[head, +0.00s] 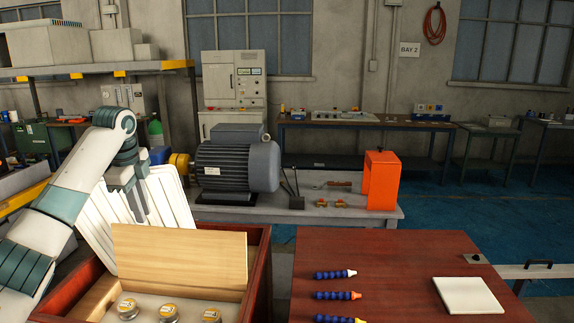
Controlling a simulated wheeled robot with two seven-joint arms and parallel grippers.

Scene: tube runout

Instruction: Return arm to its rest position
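My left arm comes in from the left and bends down at its wrist. My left gripper (137,198) points down among white upright panels (177,200) at the back of the red-brown crate (262,275). Its fingertips are partly lost against the panels, so I cannot tell whether it is open or holds anything. My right arm and gripper are not in view. Blue segmented tubes lie on the red-brown table: one with a white tip (333,274), one with an orange tip (335,295), one with a yellow tip (337,319) at the bottom edge.
The crate holds a light wooden board (180,256) and jars with yellow lids (168,313). A white square plate (467,295) lies on the table (400,255) at right. Behind stand a grey motor (235,167) and an orange block (381,181) on a bench.

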